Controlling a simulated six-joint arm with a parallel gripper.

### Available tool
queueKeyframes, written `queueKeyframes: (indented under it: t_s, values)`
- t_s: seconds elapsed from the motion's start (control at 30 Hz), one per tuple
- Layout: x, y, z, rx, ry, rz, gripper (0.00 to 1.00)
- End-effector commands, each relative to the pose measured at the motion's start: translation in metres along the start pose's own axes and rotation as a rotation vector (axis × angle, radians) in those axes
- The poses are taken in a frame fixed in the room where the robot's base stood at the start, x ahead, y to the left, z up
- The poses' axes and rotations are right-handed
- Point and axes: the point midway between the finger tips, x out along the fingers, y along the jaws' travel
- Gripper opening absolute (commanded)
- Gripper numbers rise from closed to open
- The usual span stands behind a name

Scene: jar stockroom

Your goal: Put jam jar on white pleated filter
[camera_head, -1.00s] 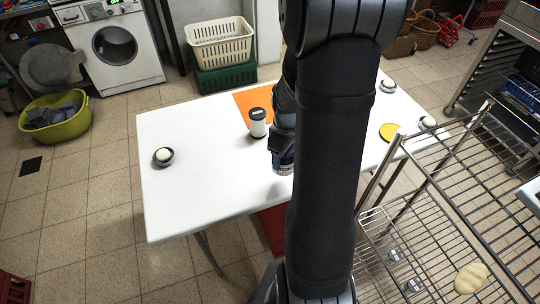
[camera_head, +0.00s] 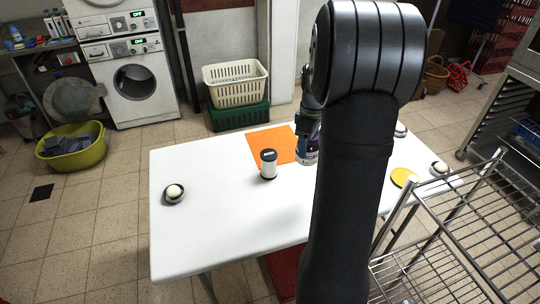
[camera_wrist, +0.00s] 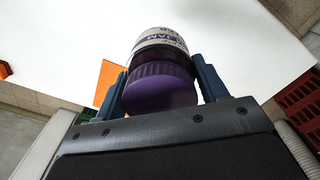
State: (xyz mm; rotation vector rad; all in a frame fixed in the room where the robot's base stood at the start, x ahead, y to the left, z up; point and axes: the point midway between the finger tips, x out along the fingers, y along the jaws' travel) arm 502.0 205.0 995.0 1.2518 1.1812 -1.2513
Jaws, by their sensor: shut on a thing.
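The jam jar (camera_head: 306,156) has a purple lid and a white label reading JAM; it also shows in the wrist view (camera_wrist: 160,88). My gripper (camera_wrist: 158,82) is shut on it, with one finger on each side. The head view shows the jar to the right of the white pleated filter and slightly farther back, apart from it. I cannot tell how high it is above the table. The filter (camera_head: 268,166), a white cylinder with black end caps, stands upright on the white table. My arm hides part of the gripper in the head view.
An orange sheet (camera_head: 268,145) lies behind the filter on the table (camera_head: 225,225). A round white item in a dark dish (camera_head: 174,193) sits at left. A yellow disc (camera_head: 403,177) and similar dishes are at right. A wire rack (camera_head: 440,245) stands at front right.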

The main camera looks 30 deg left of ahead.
Motion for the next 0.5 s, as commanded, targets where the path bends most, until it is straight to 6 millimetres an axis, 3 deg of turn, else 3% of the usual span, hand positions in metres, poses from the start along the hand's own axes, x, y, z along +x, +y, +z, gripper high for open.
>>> queueKeyframes:
  t_s: [0.1,0.3,0.5]
  values:
    - [-0.018,0.021,-0.019,-0.025,0.001,0.003,0.21]
    - [-0.036,0.040,-0.036,-0.051,0.001,0.003,0.21]
    - [-0.033,0.043,-0.052,-0.060,-0.001,-0.001,0.21]
